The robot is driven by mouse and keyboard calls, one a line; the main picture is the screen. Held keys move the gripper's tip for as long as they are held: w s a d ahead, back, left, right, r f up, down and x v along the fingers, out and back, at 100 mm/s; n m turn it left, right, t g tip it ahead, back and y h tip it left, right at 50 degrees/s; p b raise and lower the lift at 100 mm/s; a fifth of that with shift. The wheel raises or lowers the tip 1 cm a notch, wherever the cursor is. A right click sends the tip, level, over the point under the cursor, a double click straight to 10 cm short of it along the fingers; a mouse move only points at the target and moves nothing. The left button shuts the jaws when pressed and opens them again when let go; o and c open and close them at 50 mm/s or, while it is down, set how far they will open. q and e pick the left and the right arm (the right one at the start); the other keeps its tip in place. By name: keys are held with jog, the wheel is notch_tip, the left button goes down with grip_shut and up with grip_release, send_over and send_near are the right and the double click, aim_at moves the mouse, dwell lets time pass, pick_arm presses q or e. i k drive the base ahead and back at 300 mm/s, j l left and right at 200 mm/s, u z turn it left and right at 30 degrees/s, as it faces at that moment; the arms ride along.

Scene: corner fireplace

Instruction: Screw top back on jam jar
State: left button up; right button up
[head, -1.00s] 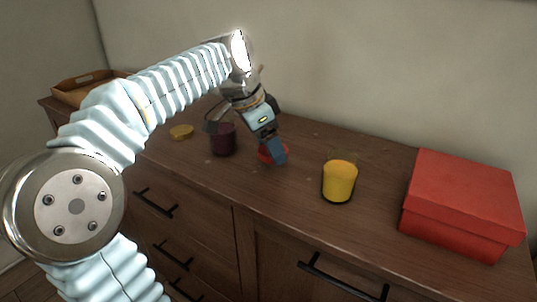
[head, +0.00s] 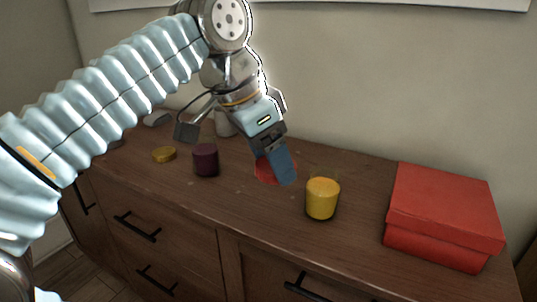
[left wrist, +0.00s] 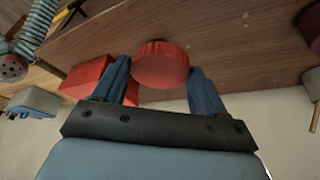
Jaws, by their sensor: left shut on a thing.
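My left gripper (head: 277,172) is shut on a red lid (head: 263,170) over the dresser top. In the left wrist view the ribbed red lid (left wrist: 160,64) sits between the two blue fingers. I cannot tell whether it still touches the wood. A dark purple jar (head: 205,160) stands upright to the left of the gripper, and a yellow jar (head: 322,198) stands upright to its right. Which one is the jam jar is not marked. A pale blue part at the left of the wrist view looks like my right arm's end; its fingers cannot be made out.
A flat yellow lid (head: 164,154) lies left of the purple jar. A red box (head: 442,215) stands at the right end of the dresser (head: 185,195). A pale object (head: 226,123) stands behind my gripper. The wood in front of the jars is free.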

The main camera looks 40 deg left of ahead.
aim_at(206, 156)
jog(key=k, duration=1)
